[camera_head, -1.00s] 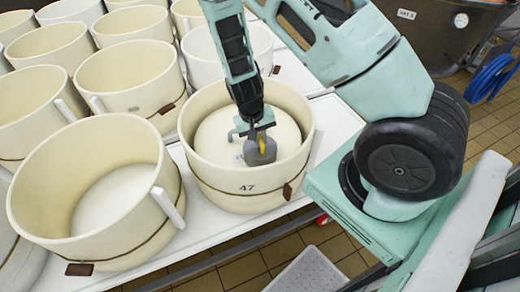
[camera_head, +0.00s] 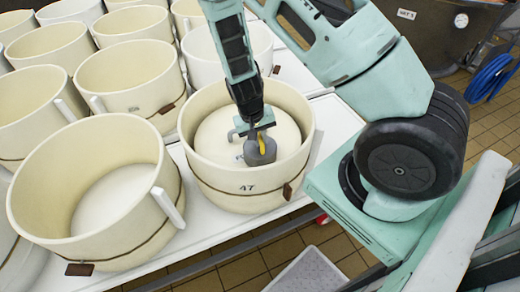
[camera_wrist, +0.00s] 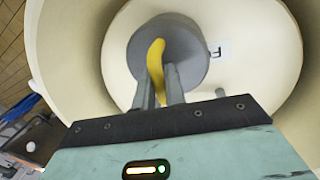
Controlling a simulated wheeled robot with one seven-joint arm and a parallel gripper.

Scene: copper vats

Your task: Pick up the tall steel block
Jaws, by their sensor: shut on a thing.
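The tall steel block (camera_head: 262,155) is a grey rounded piece with a curved yellow part on it. It is inside the cream round tub marked 47 (camera_head: 240,190), over a pale round surface. My gripper (camera_head: 258,129) comes down from above, and its fingers close around the yellow part at the top of the block. In the wrist view the block (camera_wrist: 192,62) is a grey disc, and my gripper (camera_wrist: 160,93) reaches onto it with the yellow part between the fingers. Whether the block rests on the surface below or hangs just clear of it, I cannot tell.
The tub's wall surrounds the block and my gripper. A larger open tub (camera_head: 60,215) stands at the left, and several more cream tubs (camera_head: 130,75) stand behind on the white table (camera_head: 330,120). A grey perforated crate (camera_head: 308,272) is low in front.

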